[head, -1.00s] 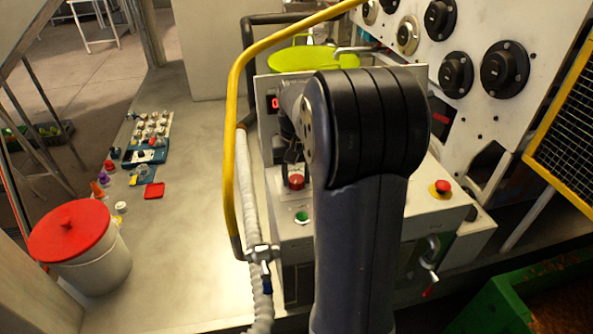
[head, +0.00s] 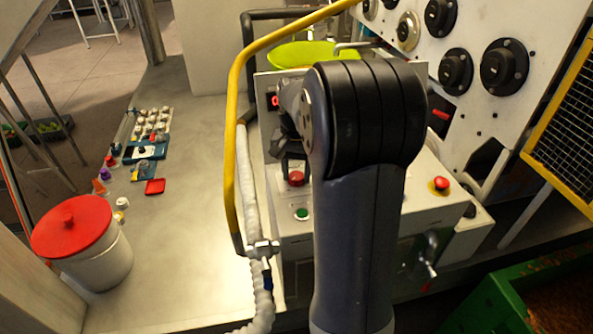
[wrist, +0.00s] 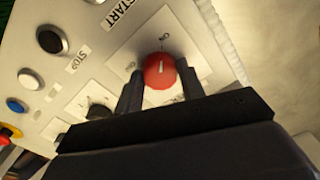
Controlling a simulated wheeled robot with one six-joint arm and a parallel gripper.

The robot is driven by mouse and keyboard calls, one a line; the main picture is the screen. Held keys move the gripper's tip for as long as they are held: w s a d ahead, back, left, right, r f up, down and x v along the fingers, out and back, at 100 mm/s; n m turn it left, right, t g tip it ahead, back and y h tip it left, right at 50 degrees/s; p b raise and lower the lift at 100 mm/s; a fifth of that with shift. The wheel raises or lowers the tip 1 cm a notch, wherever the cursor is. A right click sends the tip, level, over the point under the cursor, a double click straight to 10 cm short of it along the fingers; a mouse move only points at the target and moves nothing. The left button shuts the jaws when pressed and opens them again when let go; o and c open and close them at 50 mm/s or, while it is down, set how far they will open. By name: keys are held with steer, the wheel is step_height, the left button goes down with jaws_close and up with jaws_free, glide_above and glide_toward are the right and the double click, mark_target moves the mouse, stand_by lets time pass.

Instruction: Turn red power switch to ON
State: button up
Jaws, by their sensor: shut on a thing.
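The red power switch (wrist: 160,70), a round knob with a pale pointer line, sits on a white square plate in the wrist view. My gripper (wrist: 158,84) has one dark finger on each side of it and is shut on the knob. The pointer runs roughly up and down the picture; the small marks around it are too blurred to read. In the head view my arm hides much of the control panel. My gripper (head: 293,163) is low at its left part, though its fingers are hard to make out there.
The wrist view shows a dark button (wrist: 50,40), a blue button (wrist: 16,105) and START and STOP labels. The head view shows a red stop button (head: 440,184), a green button (head: 301,214), a yellow rail (head: 231,130) and a red-lidded bin (head: 70,228).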

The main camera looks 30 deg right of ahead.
mark_target(296, 175)
steer(key=o, duration=1)
step_height(296, 175, up, 11)
steer(key=shift+f+b, duration=0.1)
steer(key=shift+b, duration=0.2)
step_height(296, 175, down, 11)
steer(key=shift+r+p, duration=0.1)
steer(key=shift+p, duration=0.2)
steer(key=shift+r, duration=0.15)
stand_by(0.4)
